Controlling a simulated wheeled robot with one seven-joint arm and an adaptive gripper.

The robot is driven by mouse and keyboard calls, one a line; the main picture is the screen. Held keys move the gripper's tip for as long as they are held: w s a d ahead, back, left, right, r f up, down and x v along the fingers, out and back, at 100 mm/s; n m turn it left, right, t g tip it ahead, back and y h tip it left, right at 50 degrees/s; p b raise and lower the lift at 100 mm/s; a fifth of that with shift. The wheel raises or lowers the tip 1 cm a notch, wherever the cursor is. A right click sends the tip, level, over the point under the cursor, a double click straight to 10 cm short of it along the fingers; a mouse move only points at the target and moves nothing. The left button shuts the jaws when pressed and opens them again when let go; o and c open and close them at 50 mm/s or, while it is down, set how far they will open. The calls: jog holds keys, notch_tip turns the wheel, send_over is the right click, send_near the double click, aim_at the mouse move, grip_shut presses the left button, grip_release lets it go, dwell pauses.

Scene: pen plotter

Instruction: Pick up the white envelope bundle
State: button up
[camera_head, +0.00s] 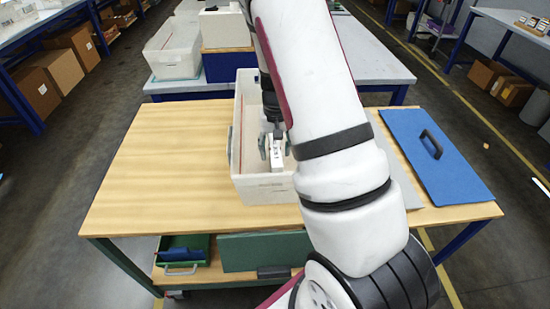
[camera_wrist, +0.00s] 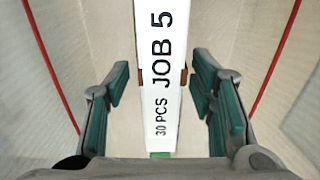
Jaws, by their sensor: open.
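The white envelope bundle (camera_wrist: 158,90) shows in the wrist view as a narrow white block with "JOB 5" and "30 PCS" printed on it. It also shows in the head view (camera_head: 276,158), inside a white bin (camera_head: 262,190) on the wooden table. My gripper (camera_wrist: 160,100) is open, with a green-padded finger on each side of the bundle and a visible gap at both sides. In the head view my gripper (camera_head: 276,147) is down in the bin at the bundle. My arm hides the right part of the bin.
The wooden table (camera_head: 160,170) is clear left of the bin. A blue panel with a black handle (camera_head: 435,155) lies at its right. Another white bin (camera_head: 173,50) stands on the table behind. Red lines (camera_wrist: 50,65) run along the bin's sides.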

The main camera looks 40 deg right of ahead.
jog(key=shift+a+f, duration=0.1)
jog(key=shift+f, duration=1.65)
grip_shut()
jog(key=shift+r, duration=0.15)
